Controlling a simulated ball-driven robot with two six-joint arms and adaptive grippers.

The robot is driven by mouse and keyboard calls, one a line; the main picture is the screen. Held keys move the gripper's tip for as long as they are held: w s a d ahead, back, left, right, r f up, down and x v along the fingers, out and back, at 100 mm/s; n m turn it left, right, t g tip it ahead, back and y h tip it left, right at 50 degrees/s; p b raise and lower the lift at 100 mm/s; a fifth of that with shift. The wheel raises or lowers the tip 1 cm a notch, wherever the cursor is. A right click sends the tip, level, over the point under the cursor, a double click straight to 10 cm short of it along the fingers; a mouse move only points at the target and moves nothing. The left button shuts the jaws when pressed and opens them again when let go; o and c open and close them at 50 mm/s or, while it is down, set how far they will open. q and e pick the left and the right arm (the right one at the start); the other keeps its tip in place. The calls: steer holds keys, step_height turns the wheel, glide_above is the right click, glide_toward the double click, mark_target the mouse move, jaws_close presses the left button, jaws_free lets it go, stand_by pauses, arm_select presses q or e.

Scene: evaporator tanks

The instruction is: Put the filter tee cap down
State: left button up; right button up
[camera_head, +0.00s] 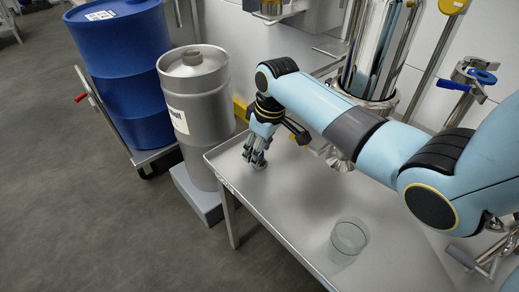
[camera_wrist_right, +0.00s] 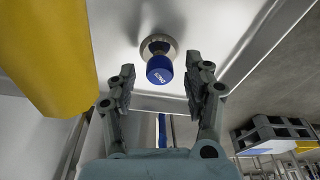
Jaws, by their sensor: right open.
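The filter tee cap shows in the wrist view as a round metal disc with a blue knob (camera_wrist_right: 159,70). It appears to rest on the metal table top (camera_head: 300,205), knob towards the camera. My right gripper (camera_head: 256,158) is low over the table's left corner; in the wrist view its two fingers (camera_wrist_right: 160,66) are apart, one on each side of the knob, with visible gaps. In the head view the fingers mostly hide the cap. My left gripper is not in view.
A clear glass beaker (camera_head: 348,240) stands nearer on the table. Left of the table are a silver drum (camera_head: 205,95) and a blue barrel (camera_head: 122,75) on a trolley. Steel piping with a blue-handled valve (camera_head: 482,76) is behind. A yellow shape (camera_wrist_right: 45,55) fills the wrist view's left.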

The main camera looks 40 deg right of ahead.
steer(key=r+p, duration=0.1)
steer(key=r, duration=0.3)
steer(key=r+p, duration=0.1)
steer(key=r, duration=0.1)
steer(key=shift+s+d+r+p, duration=0.1)
steer(key=shift+s+d+p, duration=0.1)
steer(key=shift+s+p, duration=0.15)
step_height(320, 180, up, 4)
steer(key=p, duration=0.1)
glide_above(266, 167)
steer(key=shift+d+r+p, duration=0.1)
steer(key=shift+r+p, duration=0.25)
steer(key=shift+r, duration=0.3)
